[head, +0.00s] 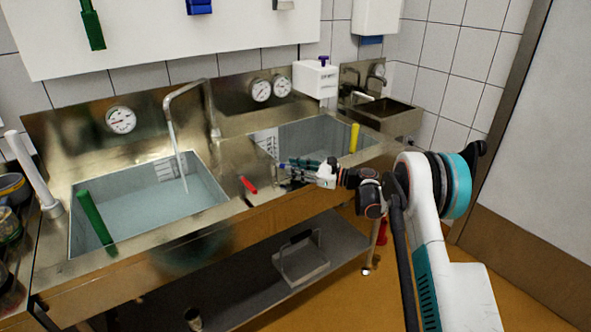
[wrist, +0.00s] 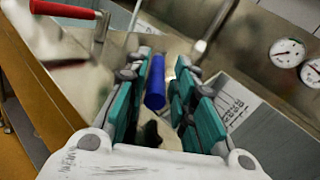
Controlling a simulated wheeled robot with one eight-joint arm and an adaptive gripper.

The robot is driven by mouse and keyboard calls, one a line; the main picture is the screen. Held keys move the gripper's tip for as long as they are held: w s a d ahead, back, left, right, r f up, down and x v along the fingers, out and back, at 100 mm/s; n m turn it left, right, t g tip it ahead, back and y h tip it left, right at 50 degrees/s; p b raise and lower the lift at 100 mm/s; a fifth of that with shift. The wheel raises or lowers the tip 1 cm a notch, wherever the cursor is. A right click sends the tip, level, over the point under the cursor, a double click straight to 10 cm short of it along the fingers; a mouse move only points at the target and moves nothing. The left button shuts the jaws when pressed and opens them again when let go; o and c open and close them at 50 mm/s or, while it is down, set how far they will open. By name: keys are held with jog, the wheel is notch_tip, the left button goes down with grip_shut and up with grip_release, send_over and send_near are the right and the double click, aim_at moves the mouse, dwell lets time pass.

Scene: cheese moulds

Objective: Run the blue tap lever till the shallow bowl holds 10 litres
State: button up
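The blue tap lever (wrist: 155,82) lies between the fingers of my gripper (wrist: 162,85) in the wrist view, with gaps at its sides. The fingers are apart. In the head view my gripper (head: 286,166) is over the counter between two sunken basins, and the lever is mostly hidden by it. The left basin (head: 148,238) holds pale water, and a thin pale stream seems to fall into it from the bent spout (head: 185,86). The right basin (head: 318,133) has a scale on its wall. Which basin is the shallow bowl, and the litre reading, I cannot tell.
A red lever (head: 248,185) sits just left of my gripper; it also shows in the wrist view (wrist: 62,9). A green stick (head: 95,220) stands in the left basin, a yellow stick (head: 354,138) in the right. Dials (head: 121,120) line the back panel.

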dwell(0.3)
jog(key=v, duration=1.2)
dwell(3.2)
